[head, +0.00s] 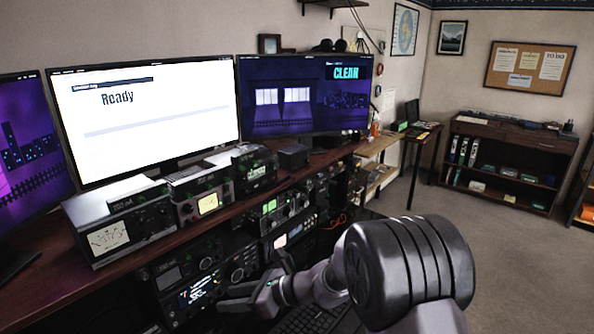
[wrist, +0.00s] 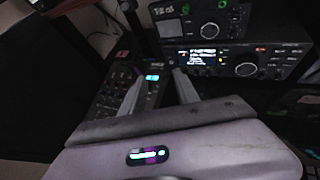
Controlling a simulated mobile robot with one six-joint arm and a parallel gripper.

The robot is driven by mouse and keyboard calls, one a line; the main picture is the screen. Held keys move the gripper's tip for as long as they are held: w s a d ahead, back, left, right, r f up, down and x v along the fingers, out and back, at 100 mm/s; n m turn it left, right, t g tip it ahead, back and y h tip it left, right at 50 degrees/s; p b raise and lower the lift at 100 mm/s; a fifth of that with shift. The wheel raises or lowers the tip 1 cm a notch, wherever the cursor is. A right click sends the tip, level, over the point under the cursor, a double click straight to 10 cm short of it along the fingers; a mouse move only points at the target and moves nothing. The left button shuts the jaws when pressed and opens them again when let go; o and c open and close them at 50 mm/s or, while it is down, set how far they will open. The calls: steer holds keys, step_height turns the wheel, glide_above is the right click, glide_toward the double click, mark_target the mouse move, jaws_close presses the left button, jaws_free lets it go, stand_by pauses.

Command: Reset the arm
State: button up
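My arm (head: 400,265) reaches from the lower right of the head view toward the lower rack of radio gear. My gripper (head: 252,278) is in front of the radios, with its two fingers apart and nothing between them. In the wrist view my gripper (wrist: 160,76) also shows its fingers spread. Beyond them is a radio with a lit display (wrist: 203,56) and a large round tuner knob (wrist: 246,69). Whether a fingertip touches any radio cannot be told.
Monitors stand on the wooden desk (head: 50,290); the middle one (head: 145,118) reads "Ready" and the right one (head: 300,95) reads "CLEAR". Radio boxes (head: 118,218) line the desk. A dark shelf (head: 510,160) stands at the back right. Carpet (head: 520,260) is open at right.

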steer(key=s+d+r+n+h, duration=0.4)
steer(key=s+d+r+n, duration=0.7)
steer(key=s, duration=0.4)
steer(key=s+d+r+n+t+h, duration=0.1)
steer(key=s+d+n+h, duration=0.5)
steer(key=s+d, duration=0.6)
steer(key=shift+s+d+r+t+h, duration=0.35)
steer(key=shift+d+t, duration=0.55)
steer(key=shift+d, duration=0.3)
steer(key=shift+w, duration=0.1)
